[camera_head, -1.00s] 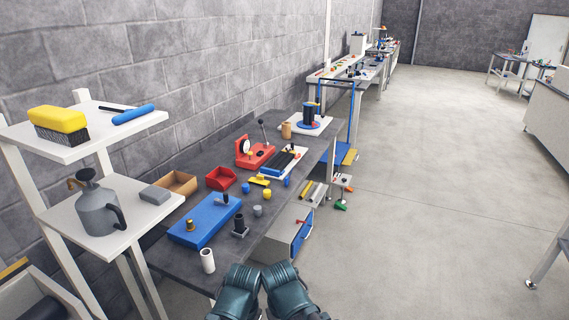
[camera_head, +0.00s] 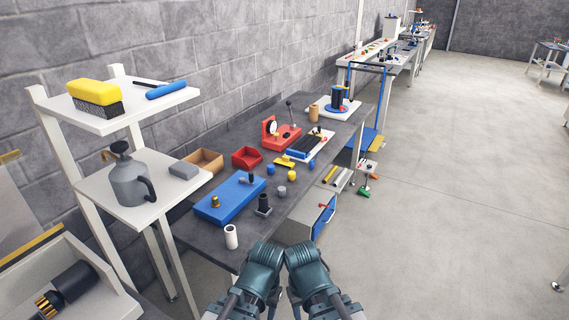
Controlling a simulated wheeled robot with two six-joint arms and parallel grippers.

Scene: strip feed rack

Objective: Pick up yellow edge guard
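A yellow strip (camera_head: 329,174) shows beside the right edge of the dark bench, next to a pale strip. A flat yellow piece (camera_head: 284,161) lies on the bench top in front of the black and blue strip block. Both are small here, and I cannot tell for sure which is the edge guard. My two teal arms come in at the bottom centre, in front of the near end of the bench. Neither gripper's fingers show, and both arms are apart from the yellow pieces.
The dark bench (camera_head: 218,247) holds a blue block (camera_head: 229,200), a red bin (camera_head: 246,158), a red fixture (camera_head: 281,135) and small cylinders. A white shelf (camera_head: 150,207) with a grey can (camera_head: 129,181) stands left.

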